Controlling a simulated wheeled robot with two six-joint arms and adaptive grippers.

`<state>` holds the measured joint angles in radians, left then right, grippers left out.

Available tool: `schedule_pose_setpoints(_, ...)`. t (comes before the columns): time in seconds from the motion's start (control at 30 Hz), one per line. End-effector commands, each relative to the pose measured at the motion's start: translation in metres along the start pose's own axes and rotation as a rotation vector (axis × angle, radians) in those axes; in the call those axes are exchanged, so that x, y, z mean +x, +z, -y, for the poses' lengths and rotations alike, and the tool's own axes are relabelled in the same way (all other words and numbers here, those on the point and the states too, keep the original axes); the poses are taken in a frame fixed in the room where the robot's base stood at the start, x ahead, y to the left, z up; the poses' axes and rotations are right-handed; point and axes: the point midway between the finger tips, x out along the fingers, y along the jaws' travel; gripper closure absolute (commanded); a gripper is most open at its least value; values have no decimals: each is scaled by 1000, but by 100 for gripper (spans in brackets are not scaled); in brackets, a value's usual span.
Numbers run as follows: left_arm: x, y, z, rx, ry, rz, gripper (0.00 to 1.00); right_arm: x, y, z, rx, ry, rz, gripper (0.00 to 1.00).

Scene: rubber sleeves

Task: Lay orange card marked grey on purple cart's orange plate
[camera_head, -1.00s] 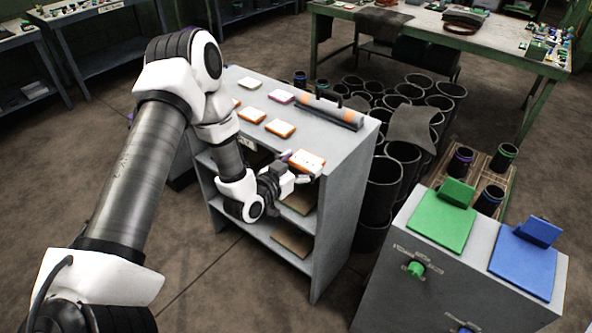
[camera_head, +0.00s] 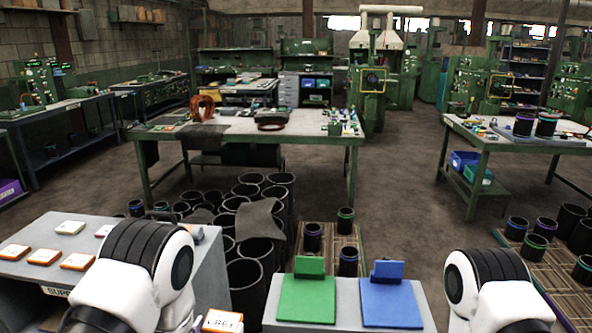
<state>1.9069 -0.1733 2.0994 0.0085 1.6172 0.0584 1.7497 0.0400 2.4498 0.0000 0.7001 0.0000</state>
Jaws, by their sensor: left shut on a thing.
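An orange-edged white card (camera_head: 222,321) with the word GREY on it shows at the bottom edge, partly cut off by the frame. My left gripper (camera_head: 199,324) is shut on this card, close to the right end of the grey supply shelf; only a small part of the gripper shows, and my arm hides the rest. My right arm is at the bottom right, with its gripper out of view. No purple cart with an orange plate can be made out.
The grey supply shelf (camera_head: 205,262) at the left bears several orange-edged cards. A grey stand at the bottom middle has a green plate (camera_head: 306,303) and a blue plate (camera_head: 390,305). Black sleeves (camera_head: 248,284) stand between them. Open floor (camera_head: 420,225) lies behind the stand.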

Motion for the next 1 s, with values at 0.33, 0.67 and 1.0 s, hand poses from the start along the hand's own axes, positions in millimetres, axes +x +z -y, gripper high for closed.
schedule_pose_setpoints(0.33,-4,-12,23,-23,-147,0,47,-1,0,0,0,0,0,60)
schedule_pose_setpoints(0.67,2,-2,6,0,26,-1,47,-3,0,0,0,0,0,60)
schedule_pose_setpoints(1.0,-7,-41,99,7,75,-5,47,-25,0,0,0,0,0,60)
